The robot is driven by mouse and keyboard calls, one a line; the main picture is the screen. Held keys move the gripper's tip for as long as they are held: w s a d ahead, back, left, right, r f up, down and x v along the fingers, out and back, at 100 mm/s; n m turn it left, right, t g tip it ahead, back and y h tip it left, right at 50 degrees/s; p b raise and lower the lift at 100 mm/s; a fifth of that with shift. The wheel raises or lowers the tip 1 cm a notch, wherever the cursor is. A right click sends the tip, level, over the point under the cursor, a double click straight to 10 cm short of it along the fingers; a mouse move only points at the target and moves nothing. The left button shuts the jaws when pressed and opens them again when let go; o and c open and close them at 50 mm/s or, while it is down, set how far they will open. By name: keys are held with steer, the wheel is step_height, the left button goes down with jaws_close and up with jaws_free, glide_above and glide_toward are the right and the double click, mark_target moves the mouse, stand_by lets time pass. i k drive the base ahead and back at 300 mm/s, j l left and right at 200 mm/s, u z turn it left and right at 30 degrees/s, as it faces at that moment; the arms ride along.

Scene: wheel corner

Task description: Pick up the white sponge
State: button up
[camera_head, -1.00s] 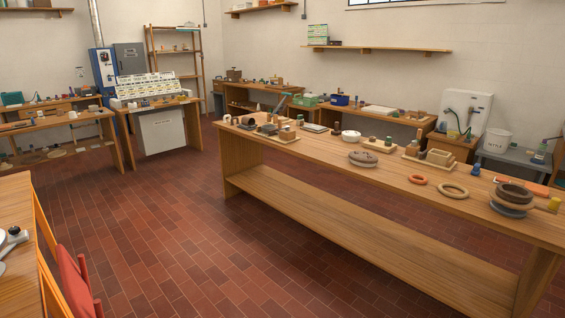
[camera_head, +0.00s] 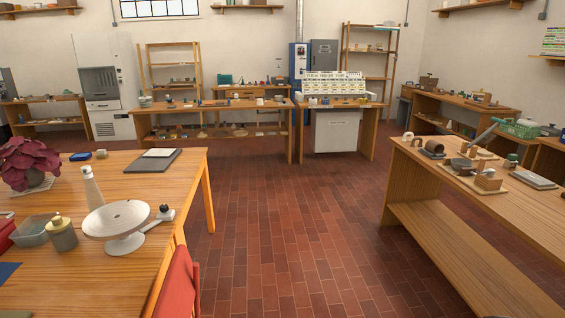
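I cannot make out a white sponge for certain in the head view. A flat white piece (camera_head: 160,153) lies on a dark board (camera_head: 150,165) on the left table; it looks thin, and I cannot tell what it is. My gripper is not in view.
The left table (camera_head: 130,190) holds a white turntable (camera_head: 116,218), a bottle, jars and a plant. A red chair (camera_head: 178,284) stands at its right edge. The right workbench (camera_head: 450,222) carries wooden tools. Brick floor (camera_head: 290,220) between them is clear to the back tables.

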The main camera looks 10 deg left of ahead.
mark_target(101, 153)
steer(key=i+j+u, duration=0.2)
steer(key=i, duration=0.5)
steer(key=i+l+u, duration=0.25)
steer(key=i, duration=0.45)
steer(key=i+u, duration=0.2)
steer(key=i, duration=0.5)
steer(key=i+u, duration=0.25)
steer(key=i, duration=0.3)
steer(key=i+l+u, duration=0.25)
steer(key=i, duration=0.3)
steer(key=i+l+u, duration=0.15)
steer(key=i+u, duration=0.15)
steer(key=i, duration=0.25)
steer(key=i+j+u, duration=0.15)
steer(key=i+u, duration=0.25)
steer(key=i+j+u, duration=0.1)
steer(key=i+u, duration=0.7)
steer(key=k+l, duration=0.05)
steer(key=k, duration=0.05)
